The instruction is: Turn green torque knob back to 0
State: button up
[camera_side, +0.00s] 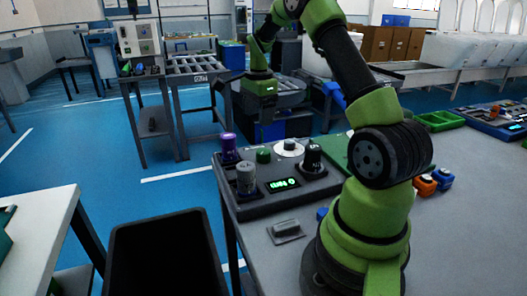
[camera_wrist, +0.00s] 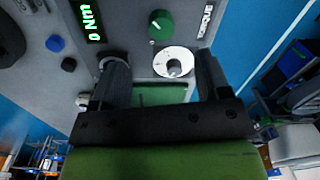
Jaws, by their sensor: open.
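The green torque knob (camera_side: 264,155) stands on a dark control panel (camera_side: 250,208) in the side view. In the wrist view the green knob (camera_wrist: 160,25) is near the top, with a pale pointer mark on it. The green display (camera_wrist: 93,20) reads 0 Nm, turned sideways; it also shows in the side view (camera_side: 283,184). My gripper (camera_wrist: 158,62) is open in the wrist view, with nothing held between its fingers. The green knob lies beyond the fingertips, apart from them. In the side view my gripper's fingers are hard to make out against the dark background.
A white dial (camera_wrist: 173,62) lies between the fingers in the wrist view. On the panel, a purple knob (camera_side: 228,146), a grey knob (camera_side: 245,180) and a black knob (camera_side: 312,157) stand around the green one. A black bin (camera_side: 165,255) is beside the table.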

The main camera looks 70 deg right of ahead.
aim_at(264, 151)
jog(key=shift+s+d+f+m, duration=0.2)
jog(key=shift+d+f+m, duration=0.1)
jog(key=shift+d+f, duration=0.3)
jog(key=shift+s+d+f+m, duration=0.15)
jog(key=shift+d+f+m, duration=0.2)
jog(key=shift+f, duration=0.65)
notch_tip(264, 151, down, 9)
jog(key=shift+f, duration=0.1)
jog(key=c, duration=0.9)
